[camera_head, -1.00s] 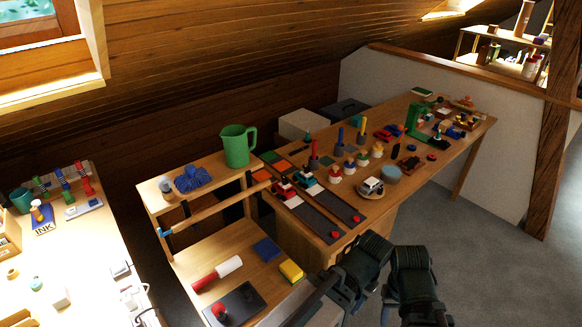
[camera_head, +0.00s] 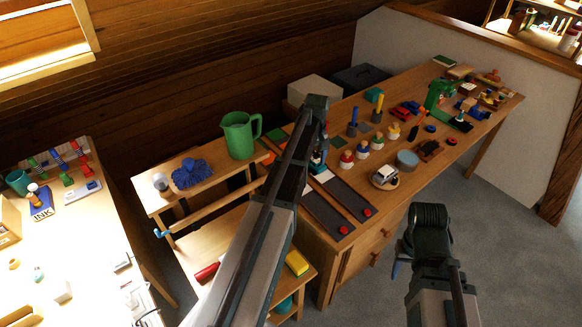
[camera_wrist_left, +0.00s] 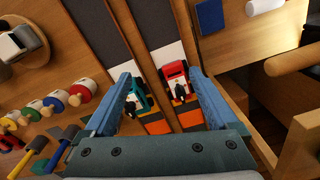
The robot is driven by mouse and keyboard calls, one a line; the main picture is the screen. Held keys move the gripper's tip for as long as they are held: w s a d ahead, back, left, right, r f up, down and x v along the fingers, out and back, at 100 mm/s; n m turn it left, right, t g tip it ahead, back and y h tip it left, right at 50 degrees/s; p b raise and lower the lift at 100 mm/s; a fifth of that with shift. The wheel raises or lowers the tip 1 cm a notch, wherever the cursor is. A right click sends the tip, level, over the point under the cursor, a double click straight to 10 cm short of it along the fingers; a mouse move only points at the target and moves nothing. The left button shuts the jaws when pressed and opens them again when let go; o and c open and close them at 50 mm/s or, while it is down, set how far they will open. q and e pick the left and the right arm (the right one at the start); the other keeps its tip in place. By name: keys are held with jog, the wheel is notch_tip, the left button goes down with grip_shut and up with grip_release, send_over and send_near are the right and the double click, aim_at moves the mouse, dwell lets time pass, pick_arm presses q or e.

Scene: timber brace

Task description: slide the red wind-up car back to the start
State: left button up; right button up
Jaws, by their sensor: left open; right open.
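The red car (camera_wrist_left: 176,80) shows in the left wrist view on the right-hand dark track (camera_wrist_left: 162,20), between a white band and orange patches. In the head view my left arm hides it. The teal car (camera_wrist_left: 137,92) sits beside it on the other track; it also shows in the head view (camera_head: 319,163). My left gripper (camera_wrist_left: 163,76) is open above the cars, the red car near its right finger and the teal car near its left. I cannot tell if either finger touches. My right gripper (camera_head: 414,250) is open and empty in front of the bench.
Red buttons (camera_head: 343,230) mark the tracks' near ends. A white toy car on a round wooden base (camera_head: 385,176), peg figures (camera_head: 362,149) and tools stand to the right. A green jug (camera_head: 240,136) stands on a shelf to the left. The floor at right is clear.

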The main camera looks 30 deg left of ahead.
pick_arm(q)
jog(key=w+a+n, duration=0.1)
jog(key=a, duration=0.2)
jog(key=a+n, duration=0.1)
jog(key=a, duration=0.2)
jog(key=w+a+r+n, duration=0.1)
jog(key=a, duration=0.2)
jog(key=shift+w+a+p, duration=0.1)
jog(key=shift+w+p, duration=0.2)
jog(key=shift+w, duration=0.05)
jog(key=shift+a, duration=0.35)
notch_tip(320, 180, down, 14)
jog(key=b, duration=1.4)
jog(key=shift+d, duration=0.1)
jog(key=shift+r, duration=0.1)
grip_shut()
